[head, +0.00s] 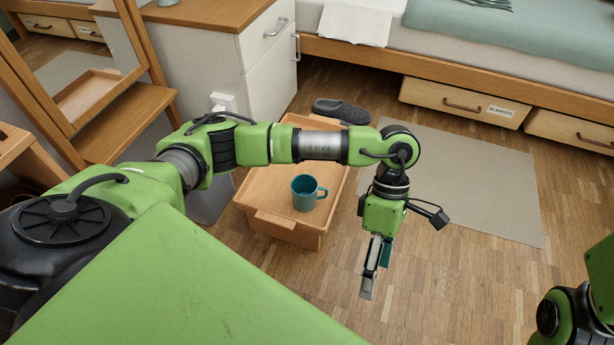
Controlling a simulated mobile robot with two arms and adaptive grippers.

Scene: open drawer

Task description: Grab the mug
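A teal mug (304,196) stands upright on a light wooden drawer-like box (262,200) near the middle of the head view. Its handle points right. My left arm reaches across above the box. My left gripper (374,272) points down to the right of the mug and box, apart from both. Its fingers are seen nearly edge-on, so their opening is unclear. Nothing is clearly held in it. My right gripper is out of view; only part of my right arm shows at the lower right.
A white-fronted cabinet (262,62) stands behind the box. A dark shoe (341,110) lies by the box's far end. A grey rug (480,180) covers the floor at right, before the bed's drawers (463,101). A wood-framed mirror (75,65) stands at left.

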